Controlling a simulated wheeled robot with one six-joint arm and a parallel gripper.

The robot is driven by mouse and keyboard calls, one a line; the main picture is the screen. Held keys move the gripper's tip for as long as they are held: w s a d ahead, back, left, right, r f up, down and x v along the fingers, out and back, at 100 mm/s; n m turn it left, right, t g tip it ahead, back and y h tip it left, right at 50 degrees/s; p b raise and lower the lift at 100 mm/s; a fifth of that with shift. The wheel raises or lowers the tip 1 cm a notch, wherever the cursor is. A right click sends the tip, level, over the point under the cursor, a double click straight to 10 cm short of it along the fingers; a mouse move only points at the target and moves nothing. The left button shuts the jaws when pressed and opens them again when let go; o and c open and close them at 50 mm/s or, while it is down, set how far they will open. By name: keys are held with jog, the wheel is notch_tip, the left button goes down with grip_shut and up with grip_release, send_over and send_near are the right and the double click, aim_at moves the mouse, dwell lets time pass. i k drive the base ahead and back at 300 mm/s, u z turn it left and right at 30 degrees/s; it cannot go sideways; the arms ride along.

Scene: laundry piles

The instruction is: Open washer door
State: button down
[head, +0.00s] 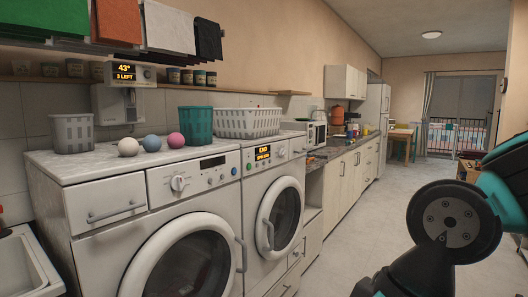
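Two white front-loading machines stand side by side along the left wall. The nearer machine (108,228) has a large round door (185,268) with dark glass, cut off by the bottom edge. A grey handle (241,254) is on the door's right side. The farther machine (247,205) has a lit display (263,152) reading END and a smaller round door (284,218) with a handle (268,234) on its left side. Both doors look shut. I cannot tell from the labels which one is the washer. My gripper is out of view; only my arm's links show at the lower right.
A sink (22,268) is at the lower left. The floor (345,232) right of the machines is clear.

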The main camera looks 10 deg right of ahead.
aim_at(266, 248)
jog(key=z, duration=0.6)
jog(key=i, duration=1.55)
jog(key=u, duration=0.35)
